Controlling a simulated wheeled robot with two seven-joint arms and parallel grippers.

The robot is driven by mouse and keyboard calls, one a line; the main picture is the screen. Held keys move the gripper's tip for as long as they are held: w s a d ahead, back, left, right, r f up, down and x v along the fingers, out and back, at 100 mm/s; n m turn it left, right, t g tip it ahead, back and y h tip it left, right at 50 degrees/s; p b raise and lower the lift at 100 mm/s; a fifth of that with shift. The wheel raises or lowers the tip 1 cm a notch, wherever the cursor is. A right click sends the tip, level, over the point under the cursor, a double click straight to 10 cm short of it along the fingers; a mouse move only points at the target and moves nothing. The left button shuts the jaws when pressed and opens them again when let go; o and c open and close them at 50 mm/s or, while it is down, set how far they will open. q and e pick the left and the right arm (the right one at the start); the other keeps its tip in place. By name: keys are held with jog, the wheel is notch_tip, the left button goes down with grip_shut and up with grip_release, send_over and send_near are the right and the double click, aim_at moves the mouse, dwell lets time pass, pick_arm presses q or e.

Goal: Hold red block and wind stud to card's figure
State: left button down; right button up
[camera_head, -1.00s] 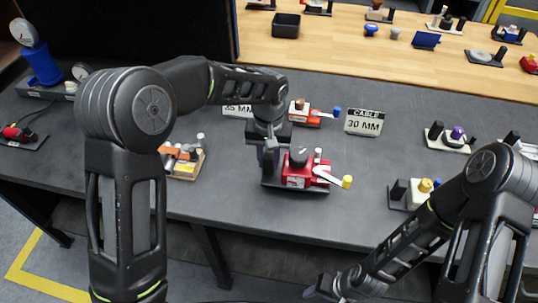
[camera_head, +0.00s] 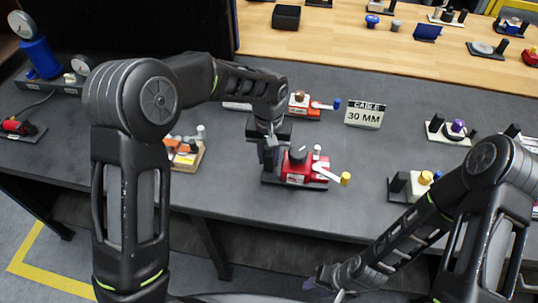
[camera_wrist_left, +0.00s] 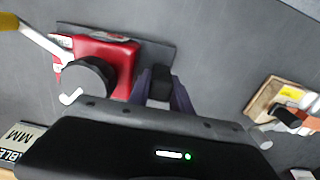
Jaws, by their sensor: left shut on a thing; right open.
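The red block (camera_head: 303,172) sits on a dark base plate near the front of the grey table. It has a black round knob on top, a small pale stud and a white lever with a yellow tip (camera_head: 345,179). The block also shows in the left wrist view (camera_wrist_left: 117,58). My left gripper (camera_wrist_left: 160,88) is shut on the black post at the plate's end, beside the red block. In the head view my left gripper (camera_head: 268,155) hides most of that post. A card (camera_head: 364,116) reads "CABLE 30 MM". My right gripper (camera_head: 328,281) is open and empty, low in front of the table.
An orange-red unit with a blue-tipped lever (camera_head: 305,106) stands behind the red block. An orange unit on a wooden base (camera_head: 184,152) is to the left. White units stand at right. Table between is clear.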

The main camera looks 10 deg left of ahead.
jog(key=shift+o, duration=0.2)
dwell(1.6)
